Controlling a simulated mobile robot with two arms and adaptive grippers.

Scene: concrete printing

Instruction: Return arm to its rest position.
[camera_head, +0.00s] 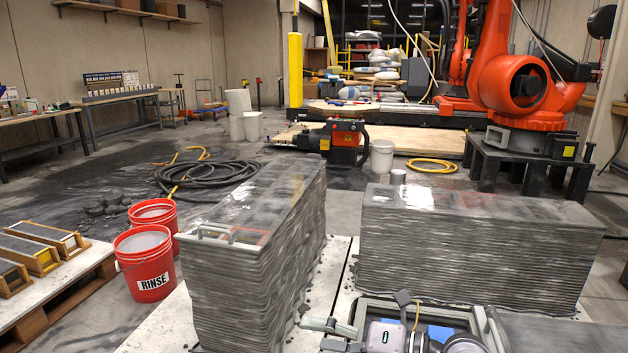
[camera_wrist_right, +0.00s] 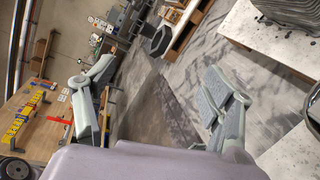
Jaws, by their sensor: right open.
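My right gripper (camera_head: 322,334) is at the bottom edge of the head view, its pale fingers pointing left and its lilac-grey body to their right. Its two fingers also show in the right wrist view (camera_wrist_right: 155,105), spread wide apart with nothing between them. Bare grey floor lies beyond them. The rest of the right arm is mostly cut off by the frame edge. I do not see my left gripper.
Two layered concrete prints, left (camera_head: 250,265) and right (camera_head: 470,250), stand ahead. Red buckets (camera_head: 148,265) and a pallet (camera_head: 50,295) are at left. A wooden bench (camera_wrist_right: 40,135) with yellow items is at left in the wrist view. An orange robot (camera_head: 510,80) stands behind.

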